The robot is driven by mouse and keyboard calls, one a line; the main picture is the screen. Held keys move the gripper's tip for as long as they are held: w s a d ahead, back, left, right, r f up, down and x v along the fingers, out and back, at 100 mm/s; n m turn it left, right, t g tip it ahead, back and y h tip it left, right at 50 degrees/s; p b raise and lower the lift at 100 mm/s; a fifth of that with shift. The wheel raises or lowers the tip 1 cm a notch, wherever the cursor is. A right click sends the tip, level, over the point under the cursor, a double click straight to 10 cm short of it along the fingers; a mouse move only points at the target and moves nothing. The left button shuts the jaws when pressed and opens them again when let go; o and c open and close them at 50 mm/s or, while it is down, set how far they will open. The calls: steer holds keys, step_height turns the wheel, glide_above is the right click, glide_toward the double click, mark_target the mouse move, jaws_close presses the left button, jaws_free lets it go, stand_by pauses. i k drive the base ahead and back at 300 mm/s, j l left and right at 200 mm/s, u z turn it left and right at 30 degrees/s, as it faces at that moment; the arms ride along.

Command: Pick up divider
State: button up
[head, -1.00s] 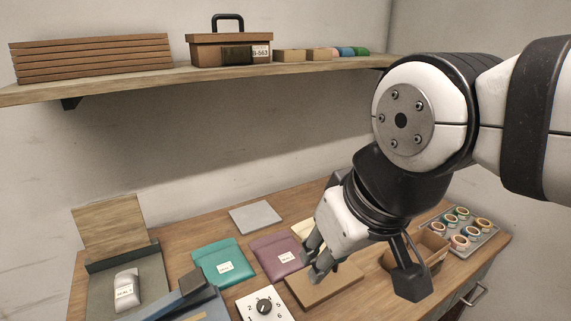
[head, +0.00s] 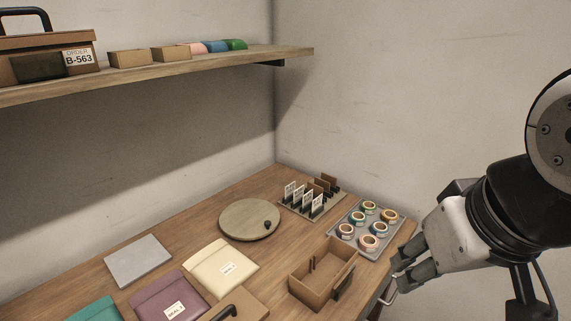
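A small rack (head: 296,208) stands at the back right of the table, near the wall corner. It holds several thin upright cards: white printed ones (head: 290,192) in front and brown ones (head: 328,181) behind. Which of these is the divider I cannot tell. My gripper (head: 400,270) is at the right, in front of the table's right edge in the picture and well apart from the rack. Its dark fingers point left and nothing shows held in them. The gap between the fingertips is not clear.
A round wooden turntable (head: 240,219) stands left of the rack. Yellow (head: 222,262) and purple (head: 160,300) pouches lie front left.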

mark_target(318, 191)
steer(key=i+l+u, duration=0.3)
steer(key=l, duration=0.3)
steer(key=i+l+u, duration=0.1)
steer(key=l, duration=0.25)
steer(key=i+l+u, duration=0.15)
steer(key=l, duration=0.2)
steer(key=i+l+u, duration=0.15)
steer(key=l, duration=0.2)
steer(key=i+l+u, duration=0.15)
steer(key=l, duration=0.2)
